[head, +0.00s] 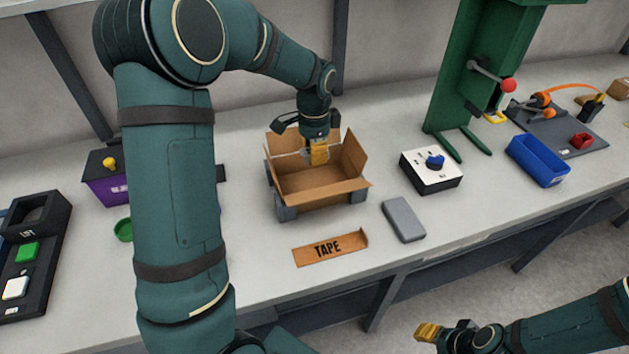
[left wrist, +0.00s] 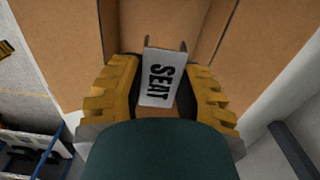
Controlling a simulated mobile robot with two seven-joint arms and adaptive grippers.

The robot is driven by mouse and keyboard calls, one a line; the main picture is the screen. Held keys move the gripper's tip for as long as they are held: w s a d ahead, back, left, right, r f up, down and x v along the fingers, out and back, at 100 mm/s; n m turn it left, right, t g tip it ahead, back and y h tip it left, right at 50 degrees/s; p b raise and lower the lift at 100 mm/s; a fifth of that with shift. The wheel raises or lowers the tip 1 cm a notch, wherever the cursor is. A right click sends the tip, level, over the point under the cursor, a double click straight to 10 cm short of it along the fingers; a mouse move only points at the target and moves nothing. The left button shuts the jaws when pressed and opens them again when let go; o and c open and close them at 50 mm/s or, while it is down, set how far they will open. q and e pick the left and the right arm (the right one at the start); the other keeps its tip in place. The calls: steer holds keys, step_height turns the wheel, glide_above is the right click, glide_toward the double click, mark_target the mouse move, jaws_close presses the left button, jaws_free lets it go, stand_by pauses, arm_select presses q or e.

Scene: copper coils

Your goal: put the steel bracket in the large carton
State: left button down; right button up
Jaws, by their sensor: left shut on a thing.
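The large carton (head: 322,188) stands open on the bench in the middle of the head view, with its flaps raised. My left gripper (head: 318,153) points down over the carton's opening, near its back side. It is shut on the steel bracket (left wrist: 160,82), a pale metal piece marked SEAT, seen between the yellow fingers in the left wrist view. Brown carton walls show beyond it there. In the head view the bracket is mostly hidden by the fingers. My right gripper (head: 429,331) is low at the bottom right, away from the bench; its jaw opening is unclear.
A brown strip marked TAPE (head: 330,248) and a grey block (head: 403,219) lie in front of the carton. A white-topped box with a blue knob (head: 432,168) and a green press (head: 455,80) stand right. A purple box (head: 108,190) is left, partly behind my arm.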

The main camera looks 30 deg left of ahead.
arm_select(q)
steer(key=b, duration=0.1)
glide_above(314, 187)
step_height(314, 187, down, 6)
steer(key=shift+f, duration=0.2)
steer(key=shift+w+f+b, duration=0.1)
steer(key=shift+f+b, duration=0.65)
steer(key=shift+f, duration=1.4)
steer(key=shift+r, duration=0.1)
steer(key=c, duration=1)
jaws_free()
steer(key=shift+f, duration=0.2)
steer(key=shift+c, duration=0.2)
steer(key=o, duration=0.3)
steer(key=shift+r, duration=0.15)
